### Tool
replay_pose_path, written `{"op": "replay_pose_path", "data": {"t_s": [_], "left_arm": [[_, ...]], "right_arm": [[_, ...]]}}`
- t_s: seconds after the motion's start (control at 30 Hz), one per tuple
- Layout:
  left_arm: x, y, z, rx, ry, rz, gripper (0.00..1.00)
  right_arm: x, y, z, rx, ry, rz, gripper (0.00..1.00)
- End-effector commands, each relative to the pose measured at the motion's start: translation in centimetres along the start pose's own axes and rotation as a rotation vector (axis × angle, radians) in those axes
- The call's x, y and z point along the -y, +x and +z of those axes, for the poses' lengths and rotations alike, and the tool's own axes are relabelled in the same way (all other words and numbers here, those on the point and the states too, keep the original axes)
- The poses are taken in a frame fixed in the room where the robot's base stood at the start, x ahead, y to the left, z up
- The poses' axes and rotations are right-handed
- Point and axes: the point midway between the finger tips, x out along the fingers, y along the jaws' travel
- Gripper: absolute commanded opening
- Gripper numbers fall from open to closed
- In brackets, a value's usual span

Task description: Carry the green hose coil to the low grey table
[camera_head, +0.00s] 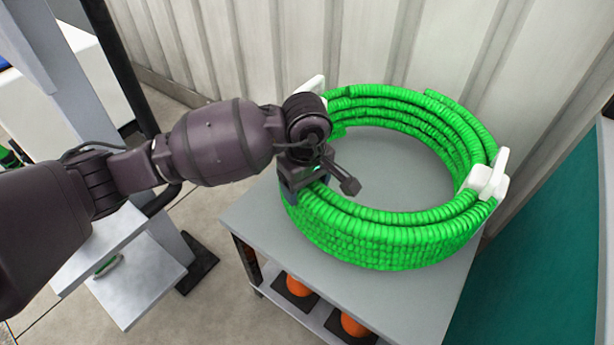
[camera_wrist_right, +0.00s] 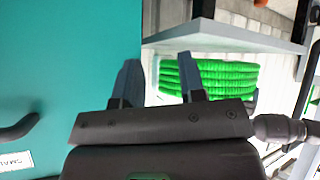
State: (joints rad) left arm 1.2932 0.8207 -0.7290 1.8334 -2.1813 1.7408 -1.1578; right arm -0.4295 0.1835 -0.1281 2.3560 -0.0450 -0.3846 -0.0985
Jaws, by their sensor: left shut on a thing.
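The green hose coil (camera_head: 400,240) is a wide ring with white fittings on its left and right sides. It is on or just above a grey table (camera_head: 260,225); contact is not clear. My left gripper (camera_head: 305,188) is shut on the coil's near left side. The coil also shows in the right wrist view (camera_wrist_right: 225,80), beyond my right gripper (camera_wrist_right: 158,78). My right gripper's two fingers are spread apart, with nothing held between them. It is not in the head view.
A ribbed pale wall (camera_head: 220,50) stands close behind the coil. A teal panel (camera_head: 545,255) is to the right of the table. Orange objects (camera_head: 297,287) sit on black pads on the shelf below. A grey stand (camera_head: 140,275) is at the lower left.

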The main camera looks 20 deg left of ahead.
Motion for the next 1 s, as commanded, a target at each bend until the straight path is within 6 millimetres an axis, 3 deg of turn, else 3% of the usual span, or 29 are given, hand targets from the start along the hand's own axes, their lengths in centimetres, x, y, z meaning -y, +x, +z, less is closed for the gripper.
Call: {"op": "replay_pose_path", "data": {"t_s": [0.2,0.7,0.73,0.87,1.0], "left_arm": [[-0.2,2.9,0.2,0.004,0.001,0.008,0.0],[-0.2,3.2,0.1,-0.001,0.001,0.012,0.0],[0.0,3.5,0.1,0.0,0.001,0.0,0.73],[0.0,3.5,0.1,0.0,0.001,0.0,0.93],[0.1,3.6,0.1,0.0,0.001,-0.001,0.96]], "right_arm": [[0.2,0.1,-0.2,-0.022,-0.005,-0.001,0.37],[0.1,0.2,-0.6,-0.035,0.005,0.007,0.37],[0.1,0.2,-0.6,-0.035,0.005,0.007,0.37],[0.1,0.3,-0.6,-0.036,0.003,0.006,0.37],[0.1,0.3,-0.5,-0.035,0.0,0.004,0.37]]}}
